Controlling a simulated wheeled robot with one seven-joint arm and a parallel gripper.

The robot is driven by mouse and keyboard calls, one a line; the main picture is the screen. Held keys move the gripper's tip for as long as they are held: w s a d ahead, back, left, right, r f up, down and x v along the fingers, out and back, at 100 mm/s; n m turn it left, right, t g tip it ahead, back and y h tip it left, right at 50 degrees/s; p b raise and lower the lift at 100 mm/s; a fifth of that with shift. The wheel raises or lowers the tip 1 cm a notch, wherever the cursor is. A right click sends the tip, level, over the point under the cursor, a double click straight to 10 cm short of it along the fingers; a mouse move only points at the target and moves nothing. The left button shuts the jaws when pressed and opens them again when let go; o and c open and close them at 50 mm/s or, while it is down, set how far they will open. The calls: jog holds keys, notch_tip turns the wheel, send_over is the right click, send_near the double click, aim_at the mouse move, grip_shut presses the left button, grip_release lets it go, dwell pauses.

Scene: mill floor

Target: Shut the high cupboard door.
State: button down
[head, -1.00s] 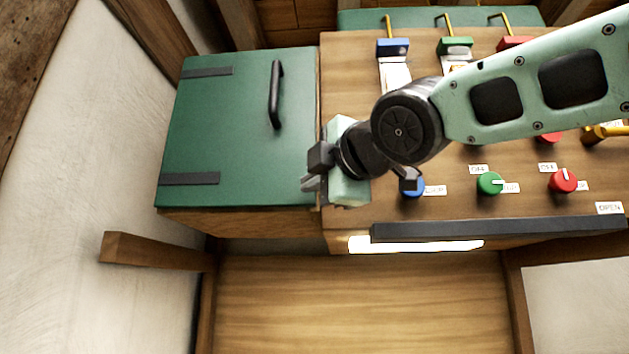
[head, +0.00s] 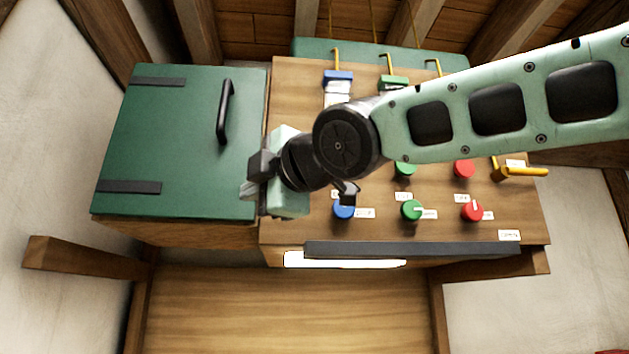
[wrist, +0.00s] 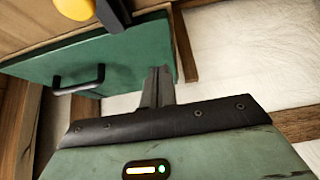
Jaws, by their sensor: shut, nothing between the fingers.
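The green cupboard door (head: 175,145) is at the left of the head view, with a black handle (head: 225,112) near its right edge and dark hinge straps at its left. It looks flat against the wooden cupboard body (head: 170,231); I cannot tell whether a small gap is left. My gripper (head: 248,190) is shut and empty, in front of the door's lower right corner and below the handle. Whether it touches the door is unclear. In the wrist view the shut fingers (wrist: 158,80) overlap the green door (wrist: 125,62), with the handle (wrist: 80,82) to their left.
Right of the cupboard is a wooden panel (head: 385,222) with coloured knobs, labels and a yellow lever (head: 520,172). A dark bar (head: 410,249) runs along its lower edge. A wooden beam (head: 80,259) juts out below the cupboard. Plaster wall (head: 40,150) stands at the left.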

jog(key=d+p, duration=0.8)
jog(key=d, duration=0.1)
jog(key=shift+s+d, duration=0.15)
jog(key=shift+d, duration=0.1)
